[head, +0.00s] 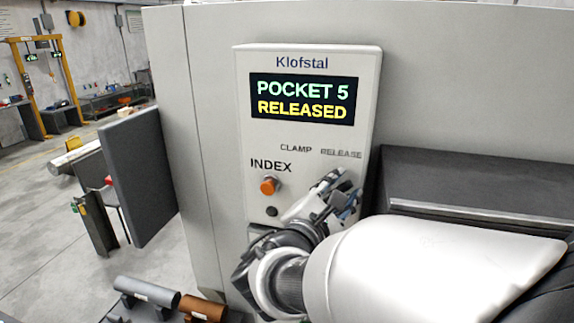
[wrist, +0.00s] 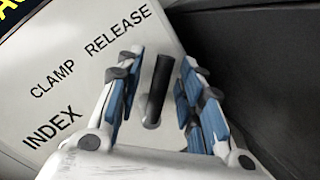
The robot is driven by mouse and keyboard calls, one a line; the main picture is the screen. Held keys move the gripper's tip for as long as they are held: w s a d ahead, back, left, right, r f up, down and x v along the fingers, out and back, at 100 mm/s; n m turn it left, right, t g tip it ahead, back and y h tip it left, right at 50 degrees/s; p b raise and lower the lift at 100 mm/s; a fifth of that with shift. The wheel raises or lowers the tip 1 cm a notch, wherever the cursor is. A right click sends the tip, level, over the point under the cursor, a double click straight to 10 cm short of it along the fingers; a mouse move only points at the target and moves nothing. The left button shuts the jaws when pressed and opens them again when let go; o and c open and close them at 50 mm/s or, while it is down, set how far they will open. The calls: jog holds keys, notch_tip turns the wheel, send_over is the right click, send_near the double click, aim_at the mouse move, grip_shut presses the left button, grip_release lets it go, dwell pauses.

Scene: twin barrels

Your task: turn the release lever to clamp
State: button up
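The release lever (wrist: 157,92) is a short black handle on the pale Klofstal panel (head: 310,220). In the wrist view it stands between my fingers, on the side of the RELEASE label (wrist: 117,33); the CLAMP label (wrist: 53,79) is to the left. My gripper (wrist: 156,95) is open, its blue-padded fingers on either side of the lever, with a gap showing on both sides. In the head view my gripper (head: 342,192) is below the RELEASE label and hides the lever. The display (head: 304,98) reads "POCKET 5 RELEASED".
An orange INDEX button (head: 269,186) sits on the panel left of my gripper, with a dark round fitting (head: 271,211) below it. A dark ledge (head: 470,185) juts out right of the panel. Grey and brown cylinders (head: 147,290) lie at the lower left.

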jog(key=shift+w+d, duration=0.15)
jog(key=shift+w, duration=0.05)
jog(key=shift+c, duration=0.5)
grip_shut()
